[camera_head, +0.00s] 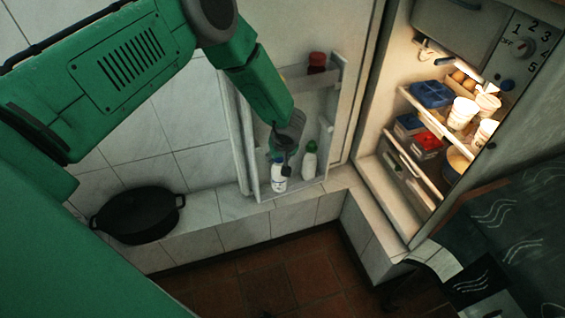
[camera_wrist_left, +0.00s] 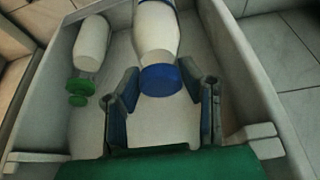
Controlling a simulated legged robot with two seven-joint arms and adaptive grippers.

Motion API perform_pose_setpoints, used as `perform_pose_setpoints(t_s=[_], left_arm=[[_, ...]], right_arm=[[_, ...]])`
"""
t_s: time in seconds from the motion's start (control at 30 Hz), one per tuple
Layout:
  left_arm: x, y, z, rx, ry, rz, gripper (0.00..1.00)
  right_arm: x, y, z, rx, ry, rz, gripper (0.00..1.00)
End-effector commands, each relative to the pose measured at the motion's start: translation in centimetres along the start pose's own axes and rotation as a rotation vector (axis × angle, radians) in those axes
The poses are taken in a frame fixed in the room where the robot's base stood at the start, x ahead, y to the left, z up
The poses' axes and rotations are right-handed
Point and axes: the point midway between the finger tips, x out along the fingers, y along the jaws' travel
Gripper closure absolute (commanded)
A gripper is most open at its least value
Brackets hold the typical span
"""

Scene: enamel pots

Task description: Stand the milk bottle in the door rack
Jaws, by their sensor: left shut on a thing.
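The milk bottle (camera_head: 279,178) is white with a blue cap and stands roughly upright in the lower part of the fridge door rack (camera_head: 326,148). My left gripper (camera_head: 281,156) is above it, with its fingers at the cap, and is shut on it. In the left wrist view, the milk bottle (camera_wrist_left: 157,35) lies between the two fingers (camera_wrist_left: 160,75), inside the rack walls (camera_wrist_left: 247,75). I cannot tell whether its base touches the rack floor. My right gripper is not in view.
A white bottle with a green cap (camera_head: 309,162) stands beside the milk bottle in the rack. A red-capped jar (camera_head: 317,63) is higher on the door. The open fridge (camera_head: 408,200) with filled shelves is at right. A black pot (camera_head: 140,215) stands on the tiled ledge at left.

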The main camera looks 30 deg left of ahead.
Motion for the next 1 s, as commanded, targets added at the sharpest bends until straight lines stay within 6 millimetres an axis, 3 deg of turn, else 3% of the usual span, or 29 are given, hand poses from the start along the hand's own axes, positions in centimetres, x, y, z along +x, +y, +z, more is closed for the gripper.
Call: perform_pose_setpoints(t_s=[0.47,1.0], left_arm=[[1.4,-0.2,-3.4,-0.004,0.003,0.002,1.0],[4.8,-0.2,-1.8,-0.003,0.002,0.001,1.0]], right_arm=[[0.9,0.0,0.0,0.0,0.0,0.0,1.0],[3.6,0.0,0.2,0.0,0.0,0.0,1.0]])
